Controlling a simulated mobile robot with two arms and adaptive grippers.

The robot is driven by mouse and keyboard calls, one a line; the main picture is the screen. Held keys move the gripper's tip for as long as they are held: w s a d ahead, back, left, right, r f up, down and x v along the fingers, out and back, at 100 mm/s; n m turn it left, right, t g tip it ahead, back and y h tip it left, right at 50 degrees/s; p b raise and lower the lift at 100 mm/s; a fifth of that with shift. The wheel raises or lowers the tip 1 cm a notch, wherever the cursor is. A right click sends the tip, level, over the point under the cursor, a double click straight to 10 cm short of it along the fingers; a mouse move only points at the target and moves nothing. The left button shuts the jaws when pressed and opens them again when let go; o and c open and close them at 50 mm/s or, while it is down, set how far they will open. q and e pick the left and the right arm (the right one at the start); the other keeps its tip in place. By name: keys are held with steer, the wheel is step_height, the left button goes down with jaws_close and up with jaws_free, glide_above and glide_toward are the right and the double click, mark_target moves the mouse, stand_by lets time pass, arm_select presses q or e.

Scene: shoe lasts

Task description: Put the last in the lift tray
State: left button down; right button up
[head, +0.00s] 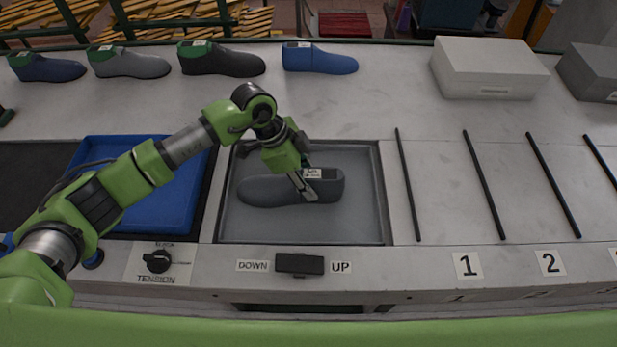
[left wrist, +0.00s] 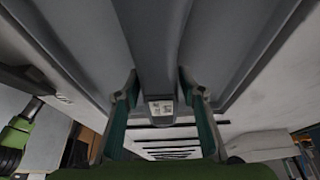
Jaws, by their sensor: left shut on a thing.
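A dark grey last (head: 265,190) lies in the grey lift tray (head: 300,230), its toe to the left and its labelled heel to the right. My left gripper (head: 306,192) reaches down over the tray and is shut on the last near its heel. In the left wrist view the last (left wrist: 157,55) runs between the two fingers (left wrist: 160,110), with its white label towards me. The tray floor (left wrist: 85,40) shows close on both sides of it. I cannot tell whether the last touches the floor. My right gripper is not in view.
A blue tray (head: 180,200) stands left of the lift tray. Several lasts, one of them blue (head: 318,60), line the back edge. A white box (head: 488,68) stands at the back right. Black bars (head: 408,185) divide the right side. A DOWN/UP switch (head: 299,264) is in front.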

mark_target(289, 179)
arm_select(q)
steer(key=c, duration=1.3)
jaws_free()
steer(key=shift+f, duration=0.1)
steer(key=shift+r, duration=0.2)
steer(key=shift+a+r, duration=0.15)
steer(key=shift+r, duration=0.05)
steer(key=b+v, duration=0.3)
steer(key=v, duration=0.7)
steer(key=shift+r, duration=0.3)
steer(key=shift+a+r, duration=0.2)
steer(key=shift+r, duration=0.2)
